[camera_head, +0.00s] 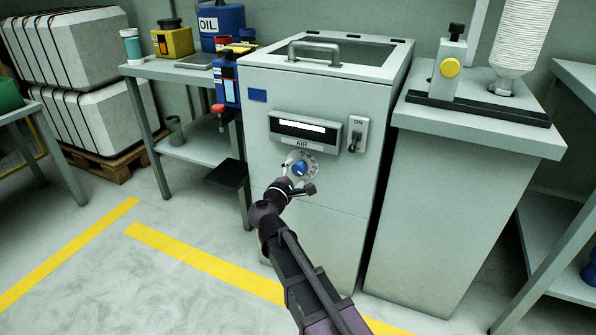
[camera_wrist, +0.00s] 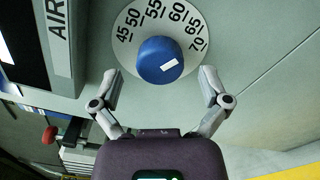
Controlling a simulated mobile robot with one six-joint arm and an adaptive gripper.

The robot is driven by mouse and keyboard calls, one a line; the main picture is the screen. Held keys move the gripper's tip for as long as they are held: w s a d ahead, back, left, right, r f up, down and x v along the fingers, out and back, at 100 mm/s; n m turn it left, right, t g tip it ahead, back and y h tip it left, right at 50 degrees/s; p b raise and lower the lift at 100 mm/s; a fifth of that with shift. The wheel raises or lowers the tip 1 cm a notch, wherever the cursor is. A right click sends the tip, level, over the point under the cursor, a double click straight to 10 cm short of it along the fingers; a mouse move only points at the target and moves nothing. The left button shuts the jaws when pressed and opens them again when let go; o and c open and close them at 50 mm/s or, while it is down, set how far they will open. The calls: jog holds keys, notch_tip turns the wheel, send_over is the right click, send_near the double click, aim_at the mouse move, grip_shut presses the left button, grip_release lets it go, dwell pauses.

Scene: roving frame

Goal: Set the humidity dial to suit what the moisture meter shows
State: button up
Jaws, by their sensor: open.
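The humidity dial (camera_head: 299,168) is a blue knob on a round white scale on the front of a grey cabinet. In the wrist view, the blue knob (camera_wrist: 160,60) has a white mark on its right side, turned roughly toward the 70 end. The scale (camera_wrist: 130,22) reads 45 to 70. My gripper (camera_head: 297,185) is just below the dial; in the wrist view its open fingers (camera_wrist: 159,76) stand either side of the knob's lower part, apart from it. I cannot surely identify the moisture meter; a lit white display (camera_head: 302,127) above "AIR" is unreadable.
An ON switch (camera_head: 357,134) is right of the display. The cabinet (camera_head: 330,85) has a lidded top with a handle. A side table (camera_head: 160,70) with an oil can (camera_head: 222,22) and a blue device (camera_head: 227,82) stands left. Another counter (camera_head: 480,120) stands right.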

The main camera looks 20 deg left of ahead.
jog(key=s, duration=1)
jog(key=shift+a, duration=0.4)
jog(key=w+d+f+m+g+h+p, duration=0.25)
jog(key=d+m+g, duration=0.2)
jog(key=d, duration=0.75)
jog(key=w+d+f+m+g+h+p, duration=0.2)
jog(key=w+d+m+g+h+p, duration=0.3)
jog(key=d, duration=0.7)
jog(key=s+d+m+g+y+p, duration=0.35)
jog(key=s+d+m, duration=0.25)
jog(key=d, duration=0.4)
jog(key=s+d+m+g+y+p, duration=0.3)
jog(key=s+d+m+g+y, duration=0.3)
jog(key=d, duration=0.5)
notch_tip(320, 180, up, 37)
jog(key=t+p, duration=0.1)
jog(key=p, duration=3.6)
jog(key=shift+w+a+r+m+h, duration=0.2)
jog(key=shift+a+m+h, duration=0.1)
jog(key=shift+m+h, duration=0.15)
